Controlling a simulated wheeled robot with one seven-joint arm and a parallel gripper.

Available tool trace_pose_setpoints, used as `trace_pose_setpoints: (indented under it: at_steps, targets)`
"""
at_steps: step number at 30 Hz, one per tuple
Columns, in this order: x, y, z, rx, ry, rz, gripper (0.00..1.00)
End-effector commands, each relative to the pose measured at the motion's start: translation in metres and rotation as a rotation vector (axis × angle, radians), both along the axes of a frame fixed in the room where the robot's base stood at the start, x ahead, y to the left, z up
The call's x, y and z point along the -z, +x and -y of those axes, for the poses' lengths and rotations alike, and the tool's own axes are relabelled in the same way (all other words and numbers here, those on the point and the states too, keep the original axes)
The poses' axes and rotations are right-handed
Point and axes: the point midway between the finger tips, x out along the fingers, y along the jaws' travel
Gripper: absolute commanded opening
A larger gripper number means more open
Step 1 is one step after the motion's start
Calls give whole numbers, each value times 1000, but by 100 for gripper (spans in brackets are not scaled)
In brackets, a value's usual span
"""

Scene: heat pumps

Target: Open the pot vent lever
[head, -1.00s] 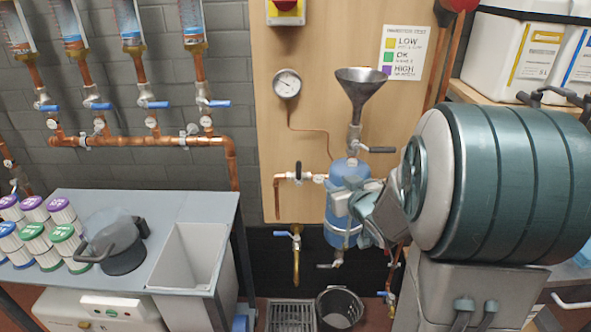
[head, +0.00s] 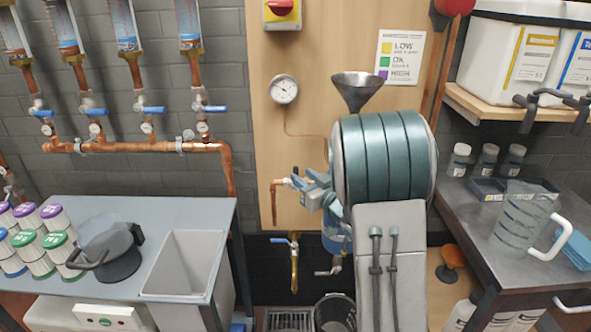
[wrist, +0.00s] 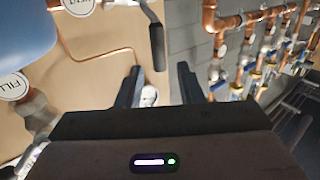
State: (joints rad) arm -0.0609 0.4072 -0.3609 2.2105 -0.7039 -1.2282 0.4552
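The pot vent lever (wrist: 157,45) is a black handle near the round VENT label (wrist: 78,5) in the wrist view. It lies just beyond the gap between my fingertips, and I see no contact. My gripper (wrist: 160,78) is open and empty, with one finger on each side of the gap. In the head view my gripper (head: 300,183) is at the copper vent pipe (head: 275,198), left of the pot, and the lever is hard to make out there. The blue pot (wrist: 22,32) shows at the left of the wrist view; my arm mostly hides it in the head view.
A metal funnel (head: 358,88) stands above the pot, and a gauge (head: 284,90) is on the wooden board. The FILL label (wrist: 12,87) is at the wrist view's left. A blue-handled tap (head: 293,245) is below. Copper pipework (head: 150,148) runs along the left wall.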

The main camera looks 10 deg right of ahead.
Motion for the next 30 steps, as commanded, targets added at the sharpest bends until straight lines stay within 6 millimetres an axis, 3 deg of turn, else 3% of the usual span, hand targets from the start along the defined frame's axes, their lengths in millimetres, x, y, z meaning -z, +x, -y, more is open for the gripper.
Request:
trace_pose_setpoints:
  at_steps: [3, 9, 20, 24, 30]
  targets:
    - [0, 20, -9, -1, -2, -1, 34]
    - [0, 39, -16, 1, -1, -1, 34]
    - [0, 43, -17, 2, -1, -1, 34]
    - [0, 43, -17, 2, -1, -1, 0]
    - [0, 43, -19, -1, -4, -1, 0]
